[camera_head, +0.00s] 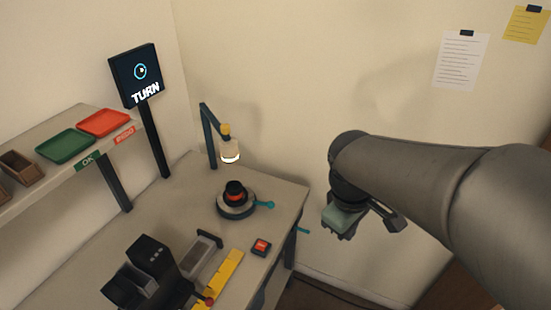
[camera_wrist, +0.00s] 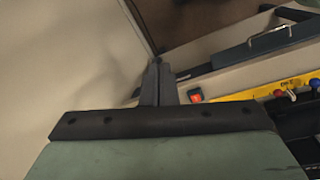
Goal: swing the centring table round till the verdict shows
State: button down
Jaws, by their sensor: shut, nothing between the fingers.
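The centring table (camera_head: 226,211) is a round grey disc on a dark base, with a teal handle (camera_head: 265,204) sticking out to the right. A dark lens part with an orange band (camera_head: 236,192) stands upright on it. A lamp (camera_head: 229,150) hangs lit above and behind it. The display (camera_head: 136,75) on a post shows "TURN" and a ring symbol. My gripper (camera_head: 345,228) is off the bench to the right, apart from the table and its handle. In the wrist view its fingers (camera_wrist: 158,85) are together and empty. The centring table is not identifiable there.
A red button box (camera_head: 261,247) sits by the bench's right edge and also shows in the wrist view (camera_wrist: 195,95). A yellow strip (camera_head: 222,278) and black holder (camera_head: 148,270) stand in front. A shelf holds green (camera_head: 66,146) and red (camera_head: 104,122) trays.

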jog(key=w+a+f+n+t+b, duration=0.1)
jog(key=w+a+f+n+b, duration=0.2)
jog(key=w+a+f+n, duration=0.35)
jog(key=w+a+f+n+b, duration=0.3)
jog(key=w+a+n, duration=0.2)
jog(key=a+n, duration=0.35)
jog(key=w+a+f+n+t+b, duration=0.1)
jog(key=w+a+f+n+b, duration=0.25)
jog(key=w+a+n, duration=0.35)
jog(key=x, duration=0.7)
jog(key=a+x, duration=0.1)
jog(key=x, duration=0.2)
jog(key=shift+s+f, duration=0.25)
jog(key=shift+f, duration=0.15)
jog(key=shift+w+d+p, duration=0.15)
jog(key=shift+w+d, duration=0.15)
jog(key=shift+w, duration=0.3)
jog(key=shift+w+d+p, duration=0.15)
jog(key=shift+w+d, duration=0.15)
jog(key=shift+w, duration=0.35)
jog(key=shift+w+d, duration=0.2)
jog(key=shift+w, duration=0.35)
jog(key=shift+w+d, duration=0.1)
jog(key=shift+d, duration=0.05)
